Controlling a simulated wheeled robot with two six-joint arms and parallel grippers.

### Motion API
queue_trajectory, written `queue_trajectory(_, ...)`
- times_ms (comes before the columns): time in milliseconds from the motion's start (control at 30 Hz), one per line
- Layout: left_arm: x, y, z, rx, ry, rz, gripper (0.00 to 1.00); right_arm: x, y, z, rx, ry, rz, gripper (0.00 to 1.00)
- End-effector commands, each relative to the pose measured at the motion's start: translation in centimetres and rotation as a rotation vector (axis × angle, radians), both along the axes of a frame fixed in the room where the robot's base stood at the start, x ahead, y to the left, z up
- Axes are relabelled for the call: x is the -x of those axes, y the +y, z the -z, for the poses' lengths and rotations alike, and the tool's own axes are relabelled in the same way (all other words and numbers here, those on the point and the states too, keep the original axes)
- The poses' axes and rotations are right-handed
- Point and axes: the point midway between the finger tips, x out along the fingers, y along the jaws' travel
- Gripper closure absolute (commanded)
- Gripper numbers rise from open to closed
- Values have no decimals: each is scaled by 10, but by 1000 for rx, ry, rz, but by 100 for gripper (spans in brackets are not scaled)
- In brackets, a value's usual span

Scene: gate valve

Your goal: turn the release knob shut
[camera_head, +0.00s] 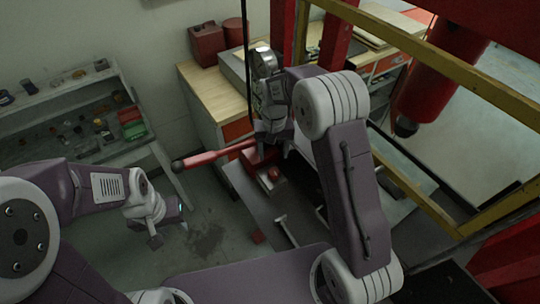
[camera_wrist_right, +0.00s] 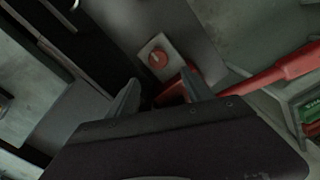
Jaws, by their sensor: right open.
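The release knob (camera_head: 273,173) is small, round and red, on a pale plate beside a red lever (camera_head: 215,155). In the right wrist view the knob (camera_wrist_right: 158,59) sits on its grey square plate, just beyond my fingertips and roughly between them. My right gripper (camera_head: 271,150) points down over this spot; in the wrist view its two fingers (camera_wrist_right: 160,88) are apart with nothing gripped. The red lever (camera_wrist_right: 275,72) runs off to the right there, and its inner end passes behind the right finger. My left gripper (camera_head: 166,232) hangs empty at the left, far from the knob, fingers apart.
A wooden-topped cabinet (camera_head: 212,95) with red cans stands behind the lever. A shelf (camera_head: 70,125) of small items is at the left wall. Yellow frame bars (camera_head: 410,45) and a red cylinder (camera_head: 437,75) are at the right. Open floor lies between shelf and lever.

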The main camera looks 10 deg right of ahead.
Motion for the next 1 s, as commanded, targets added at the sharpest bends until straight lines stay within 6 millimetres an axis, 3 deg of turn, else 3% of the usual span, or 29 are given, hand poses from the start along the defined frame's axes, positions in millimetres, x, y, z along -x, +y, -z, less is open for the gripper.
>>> queue_trajectory(167,0,0,-9,0,0,0,64,2,0,15,0,7,1,41)
queue_trajectory(500,0,0,-34,0,0,0,64,2,0,79,0,5,1,41)
queue_trajectory(867,0,0,-35,0,0,0,64,1,0,91,0,1,1,41)
queue_trajectory(1000,0,0,-35,0,0,0,64,1,0,91,0,2,2,80)
